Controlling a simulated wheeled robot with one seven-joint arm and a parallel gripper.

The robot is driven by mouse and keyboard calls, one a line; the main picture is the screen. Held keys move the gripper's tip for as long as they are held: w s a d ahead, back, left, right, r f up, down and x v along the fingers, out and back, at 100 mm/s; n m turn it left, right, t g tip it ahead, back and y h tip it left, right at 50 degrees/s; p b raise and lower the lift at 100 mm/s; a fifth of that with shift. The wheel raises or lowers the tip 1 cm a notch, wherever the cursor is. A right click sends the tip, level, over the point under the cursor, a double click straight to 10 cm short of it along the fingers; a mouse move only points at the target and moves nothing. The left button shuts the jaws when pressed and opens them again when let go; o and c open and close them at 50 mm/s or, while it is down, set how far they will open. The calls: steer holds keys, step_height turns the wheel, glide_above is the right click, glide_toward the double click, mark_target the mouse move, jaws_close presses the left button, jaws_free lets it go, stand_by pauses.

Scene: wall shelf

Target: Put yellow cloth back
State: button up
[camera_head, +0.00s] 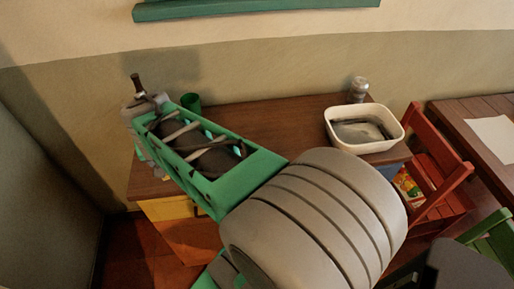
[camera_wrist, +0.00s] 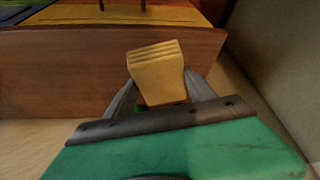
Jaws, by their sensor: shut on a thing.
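A folded yellow cloth (camera_wrist: 158,72) is clamped between the two grey fingers of my gripper (camera_wrist: 160,98) in the wrist view. Its folded layers stick out past the fingertips. The gripper is shut on it, above or in front of a brown wooden surface (camera_wrist: 60,70). In the head view my arm reaches to the left end of the brown cabinet (camera_head: 270,112), close to the wall. The cloth cannot be made out there, hidden by my arm.
A white tub (camera_head: 394,113) and a small grey shaker (camera_head: 358,88) stand at the cabinet's right end. A green cup (camera_head: 191,102) stands at its back left, beside my arm. A red chair (camera_head: 435,165) is at right. The cabinet top's middle is clear.

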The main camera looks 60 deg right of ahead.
steer(key=s+d+m+g+h, duration=0.2)
steer(key=s+d+m+g, duration=0.1)
steer(key=s+d+m, duration=1.1)
steer(key=s+d+r+m+g+y, duration=0.15)
steer(key=s+d+m+g, duration=0.45)
steer(key=s, duration=0.9)
steer(key=shift+m+t+h, duration=0.25)
steer(key=shift+m+t, duration=0.35)
steer(key=shift+t, duration=0.2)
steer(key=w+d+f+p, duration=0.1)
steer(key=w+d+f, duration=0.2)
steer(key=w+d+f+p, duration=0.1)
steer(key=w+d+f, duration=0.2)
steer(key=d, duration=0.1)
steer(key=w+d+f+p, duration=0.1)
steer(key=w+d+f, duration=0.2)
steer(key=d, duration=0.1)
steer(key=shift+w, duration=0.35)
steer(key=f+p, duration=0.1)
steer(key=f, duration=0.2)
steer(key=shift+w+d+f+p, duration=0.15)
steer(key=shift+d+p, duration=0.05)
steer(key=shift+p, duration=0.15)
steer(key=shift+f+b, duration=0.35)
steer(key=shift+b, duration=0.05)
steer(key=o, duration=1.2)
steer(key=shift+r, duration=0.1)
